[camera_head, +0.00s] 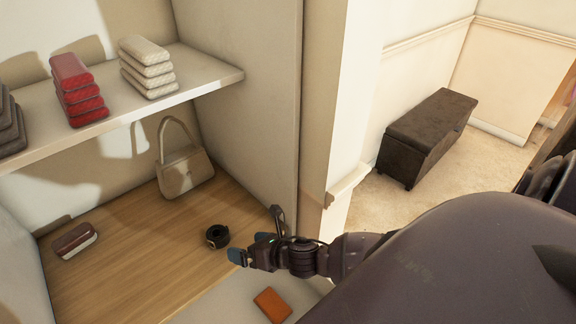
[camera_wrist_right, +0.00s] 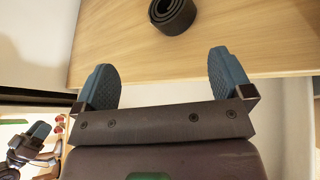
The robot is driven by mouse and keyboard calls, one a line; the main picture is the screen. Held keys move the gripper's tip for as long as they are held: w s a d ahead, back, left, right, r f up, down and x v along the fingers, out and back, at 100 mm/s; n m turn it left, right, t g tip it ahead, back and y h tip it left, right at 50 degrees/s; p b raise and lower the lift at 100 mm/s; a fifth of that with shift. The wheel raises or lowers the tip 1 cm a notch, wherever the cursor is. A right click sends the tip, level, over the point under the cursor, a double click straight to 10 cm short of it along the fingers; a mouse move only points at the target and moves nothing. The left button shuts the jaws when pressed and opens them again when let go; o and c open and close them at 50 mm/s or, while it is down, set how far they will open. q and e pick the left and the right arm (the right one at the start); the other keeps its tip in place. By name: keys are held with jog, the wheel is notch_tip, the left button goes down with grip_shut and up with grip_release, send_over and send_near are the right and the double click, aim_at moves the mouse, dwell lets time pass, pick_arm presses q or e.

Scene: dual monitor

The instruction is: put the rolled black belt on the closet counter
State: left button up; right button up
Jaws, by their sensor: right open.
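The rolled black belt (camera_head: 217,236) rests on the wooden closet counter (camera_head: 130,260), near its right side. In the right wrist view the belt (camera_wrist_right: 172,14) is a dark coil at the top, on the wood. My right gripper (camera_head: 250,247) is open and empty, just right of the belt and apart from it. Its two blue fingertips (camera_wrist_right: 163,75) are spread, with the belt beyond them and the counter's front edge close by. A gripper with blue fingertips, apparently my left one (camera_wrist_right: 36,140), shows small at the lower left of the right wrist view; its opening is unclear.
A beige handbag (camera_head: 185,172) stands at the back of the counter. A dark red wallet (camera_head: 75,240) lies at its left. An orange-brown item (camera_head: 272,305) lies on a pale surface below. The shelf (camera_head: 205,80) above holds stacked wallets. A side wall (camera_head: 262,130) closes the right.

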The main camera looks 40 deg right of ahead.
jog(key=s+d+f+m+h, duration=0.1)
jog(key=s+m, duration=0.4)
jog(key=m, duration=0.6)
jog(key=s+d+f+m+h, duration=0.1)
jog(key=s+m, duration=0.3)
jog(key=m, duration=0.7)
jog(key=s+d+m+g+h, duration=0.1)
jog(key=s+m, duration=0.4)
jog(key=m, duration=0.7)
jog(key=shift+s+d+f+h, duration=0.4)
jog(key=shift+d+h, duration=0.35)
jog(key=shift+h, duration=0.35)
